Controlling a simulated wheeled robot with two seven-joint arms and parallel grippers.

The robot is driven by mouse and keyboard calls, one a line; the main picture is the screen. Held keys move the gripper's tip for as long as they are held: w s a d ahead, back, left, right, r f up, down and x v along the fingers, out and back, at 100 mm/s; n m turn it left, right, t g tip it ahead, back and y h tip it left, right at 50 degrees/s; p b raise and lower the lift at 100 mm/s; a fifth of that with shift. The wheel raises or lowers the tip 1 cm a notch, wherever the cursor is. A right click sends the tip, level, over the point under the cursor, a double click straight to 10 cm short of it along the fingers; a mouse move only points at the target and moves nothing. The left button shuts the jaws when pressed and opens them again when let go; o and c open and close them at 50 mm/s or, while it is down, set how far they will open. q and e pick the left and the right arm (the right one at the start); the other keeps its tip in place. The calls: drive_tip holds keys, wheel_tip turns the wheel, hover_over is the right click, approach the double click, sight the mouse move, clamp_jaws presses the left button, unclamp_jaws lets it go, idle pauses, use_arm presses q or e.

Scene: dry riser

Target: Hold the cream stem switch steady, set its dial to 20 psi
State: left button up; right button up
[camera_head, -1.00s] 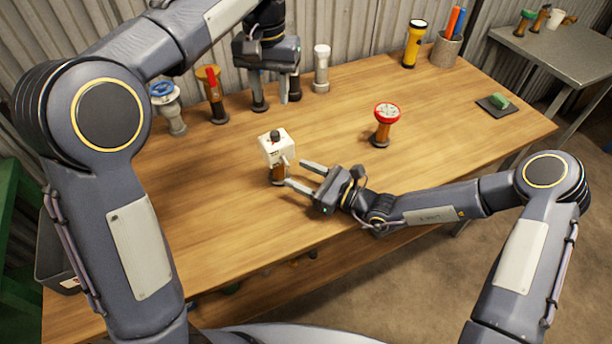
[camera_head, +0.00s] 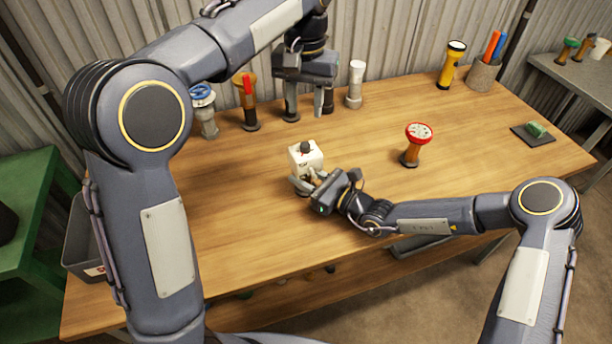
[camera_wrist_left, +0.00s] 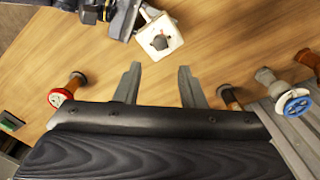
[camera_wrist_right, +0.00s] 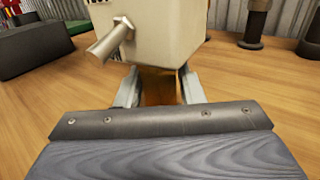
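The cream stem switch (camera_head: 306,160) is a pale box with a dark dial (camera_head: 305,146) on top and an orange-brown stem (camera_wrist_right: 158,90), upright on the bench. The dial also shows in the left wrist view (camera_wrist_left: 160,41); its setting is too small to read. My right gripper (camera_head: 305,184) is low at the switch, with its fingers either side of the stem. They look open; whether they touch the stem is unclear. My left gripper (camera_head: 308,102) is open and empty above the back of the bench, its fingers pointing towards the switch in the left wrist view (camera_wrist_left: 157,75).
A red-topped gauge (camera_head: 418,134) stands right of the switch. A blue-wheeled valve (camera_head: 204,108), a red-handled valve (camera_head: 247,100) and a pale cylinder (camera_head: 355,85) line the back. A yellow flashlight (camera_head: 450,66) and a pen cup (camera_head: 483,74) stand back right. The front bench is clear.

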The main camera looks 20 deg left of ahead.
sight(305, 144)
clamp_jaws()
use_arm(q)
drive_tip(key=shift+o, duration=0.8)
wheel_tip(305, 144, down, 10)
drive_tip(key=n, duration=1)
clamp_jaws()
